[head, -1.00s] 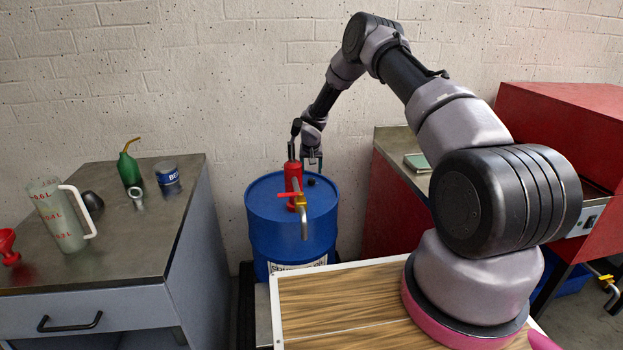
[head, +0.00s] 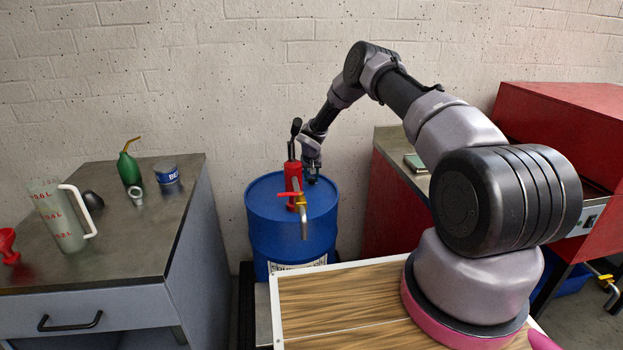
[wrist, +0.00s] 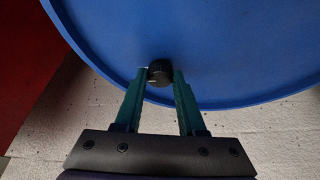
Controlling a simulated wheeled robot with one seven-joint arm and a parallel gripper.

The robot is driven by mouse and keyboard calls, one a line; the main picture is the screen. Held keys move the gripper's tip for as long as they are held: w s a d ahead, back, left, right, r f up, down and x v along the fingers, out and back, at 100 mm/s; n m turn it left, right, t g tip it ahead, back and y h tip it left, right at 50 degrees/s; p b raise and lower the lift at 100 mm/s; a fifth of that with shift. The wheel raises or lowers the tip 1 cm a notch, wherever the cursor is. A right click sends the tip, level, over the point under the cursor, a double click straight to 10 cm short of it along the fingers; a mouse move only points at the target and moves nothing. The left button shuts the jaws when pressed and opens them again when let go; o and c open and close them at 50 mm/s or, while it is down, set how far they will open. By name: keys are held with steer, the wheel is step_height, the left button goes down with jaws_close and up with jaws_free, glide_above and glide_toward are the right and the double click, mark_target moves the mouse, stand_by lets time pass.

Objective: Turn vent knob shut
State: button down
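The blue drum (head: 285,232) stands upright against the wall; its lid also fills the top of the wrist view (wrist: 230,45). The vent knob (wrist: 160,72) is a small black round cap on the lid near the rim. My gripper (wrist: 161,75) points down at it, with one teal finger on each side of the knob and a thin gap seeming to show beside it. In the head view my gripper (head: 311,179) is at the lid's right rear and hides the knob.
A grey workbench on the left (head: 190,225) holds a jug (head: 60,215), a green oil can (head: 129,168), a blue tin (head: 167,177) and a red funnel (head: 8,245). A red cabinet (head: 565,115) and steel counter are on the right.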

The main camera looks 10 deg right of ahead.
steer(key=shift+n, duration=0.3)
steer(key=n, duration=0.1)
steer(key=n+y, duration=0.1)
steer(key=n, duration=0.1)
steer(key=shift+d+n+y, duration=0.25)
steer(key=shift+n+y, duration=0.05)
steer(key=shift+n, duration=0.1)
steer(key=n+y, duration=0.1)
steer(key=n, duration=0.3)
steer(key=shift+d+g+y, duration=0.1)
steer(key=shift+g+y, duration=0.3)
steer(key=n, duration=0.2)
steer(key=n+g+y, duration=0.1)
steer(key=n, duration=0.2)
steer(key=shift+w+d, duration=0.1)
steer(key=shift+w, duration=0.1)
steer(key=shift+w+n+g+y, duration=0.15)
steer(key=shift+n+g, duration=0.3)
steer(key=shift+n, duration=0.65)
steer(key=shift+n+g+y, duration=0.25)
steer(key=shift+n+g, duration=0.2)
steer(key=shift+n, duration=0.65)
steer(key=c, duration=0.5)
jaws_free()
